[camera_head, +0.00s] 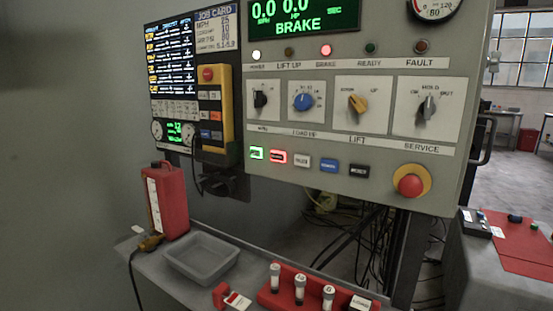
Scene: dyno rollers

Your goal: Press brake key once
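A grey control panel (261,119) fills the middle and right. A row of small keys sits low on it: a green-lit key (256,153), a red-lit key (278,157), a white key (302,161), a blue key (328,166) and a black key (359,171). Their lettering is too small to read, so I cannot tell which is the brake key. The green display (303,19) reads 0.0, 0.0 and BRAKE. The lamp labelled BRAKE (326,50) glows red. My gripper is not in view.
A red emergency knob (410,185) juts out right of the keys. Below are a shelf with a grey tray (202,257), a red bottle (167,202) and a red rack of vials (285,299). A yellow pendant (218,110) hangs left. Cables hang beneath the panel.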

